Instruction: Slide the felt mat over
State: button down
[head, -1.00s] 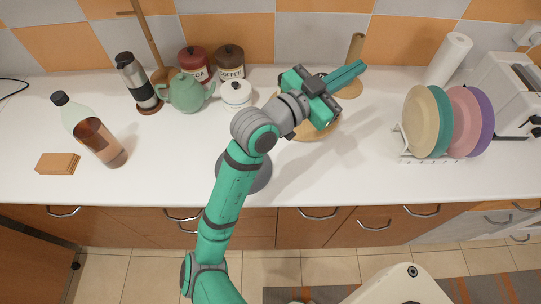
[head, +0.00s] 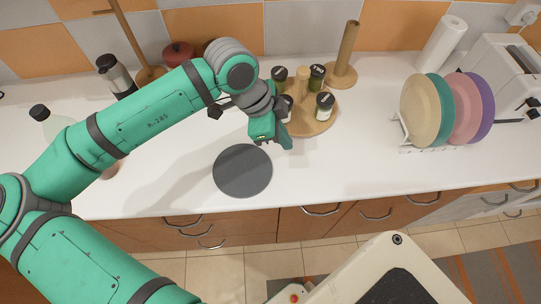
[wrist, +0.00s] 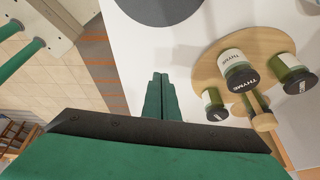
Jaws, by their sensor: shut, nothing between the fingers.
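The felt mat (head: 243,172) is a dark grey disc lying flat on the white counter, near its front edge. Part of it shows at the top of the wrist view (wrist: 160,10). My gripper (head: 286,142) is just beyond the mat's upper right side in the head view, apart from the mat in the picture. Its green fingers (wrist: 160,92) are shut together with nothing between them, and they point toward the counter. I cannot tell how high the fingertips are above the counter.
A round wooden spice stand (head: 318,122) with several labelled jars is close to the right of my gripper. A rack with plates (head: 425,110) stands further right. The counter (head: 345,165) between mat and rack is clear. My arm hides much of the left side.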

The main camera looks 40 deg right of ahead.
aim_at(292, 168)
jog(key=shift+y, duration=0.5)
jog(key=x, duration=0.3)
jog(key=a+x, duration=0.1)
jog(key=x, duration=0.2)
jog(key=a+x, duration=0.1)
jog(key=x, duration=0.3)
jog(key=shift+w+f, duration=0.25)
jog(key=shift+f, duration=0.1)
jog(key=shift+w+a+r, duration=0.15)
jog(key=shift+w+a, duration=0.8)
jog(key=shift+a, duration=0.1)
jog(key=shift+w+a, duration=0.35)
jog(key=shift+a, duration=0.1)
